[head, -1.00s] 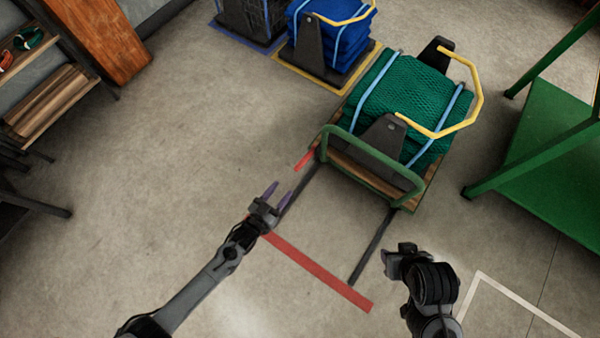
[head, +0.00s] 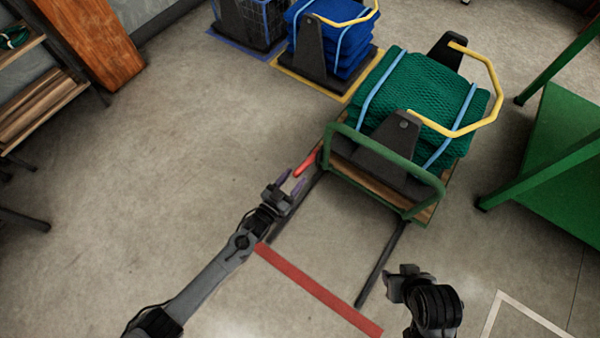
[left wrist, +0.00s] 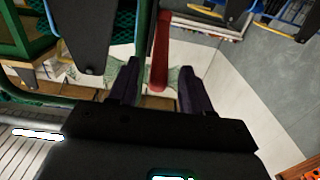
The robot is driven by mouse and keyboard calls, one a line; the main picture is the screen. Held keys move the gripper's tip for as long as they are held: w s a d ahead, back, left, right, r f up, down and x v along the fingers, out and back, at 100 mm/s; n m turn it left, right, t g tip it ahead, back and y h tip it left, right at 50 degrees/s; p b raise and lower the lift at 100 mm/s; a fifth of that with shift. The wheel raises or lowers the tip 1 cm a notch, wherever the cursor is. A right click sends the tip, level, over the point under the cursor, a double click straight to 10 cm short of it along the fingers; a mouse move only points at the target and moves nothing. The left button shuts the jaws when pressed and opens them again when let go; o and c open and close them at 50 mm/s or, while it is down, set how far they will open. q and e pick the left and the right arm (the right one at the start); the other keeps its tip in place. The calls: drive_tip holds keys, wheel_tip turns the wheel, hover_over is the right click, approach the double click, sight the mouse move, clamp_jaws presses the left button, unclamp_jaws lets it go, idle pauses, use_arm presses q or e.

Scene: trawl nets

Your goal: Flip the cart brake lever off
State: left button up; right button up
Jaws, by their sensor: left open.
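The cart (head: 380,186) has a wooden deck, a green tubular handle (head: 385,150) and a folded green net (head: 425,95) on top. Its red brake lever (head: 306,164) sticks out at the cart's near left corner. My left gripper (head: 291,184) is open and empty, just short of the lever's tip. In the left wrist view the red lever (left wrist: 161,50) stands between and beyond the two dark fingers (left wrist: 157,85), apart from them as far as I can tell. My right gripper (head: 398,280) is at the lower right, away from the cart; its jaws are unclear.
Dark floor rails (head: 380,265) run from the cart toward a red floor stripe (head: 315,288). A green table (head: 565,150) stands at right. A stack of blue nets (head: 335,40) stands behind. Open floor lies left of the cart.

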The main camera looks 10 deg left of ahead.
sight(300, 171)
use_arm(q)
drive_tip(key=b+x, duration=0.1)
drive_tip(key=x, duration=0.2)
drive_tip(key=shift+w+f, duration=0.1)
drive_tip(key=shift+f, duration=0.05)
drive_tip(key=shift+w+d+b, duration=0.25)
drive_tip(key=shift+w+b, duration=0.05)
drive_tip(key=shift+w, duration=0.05)
clamp_jaws()
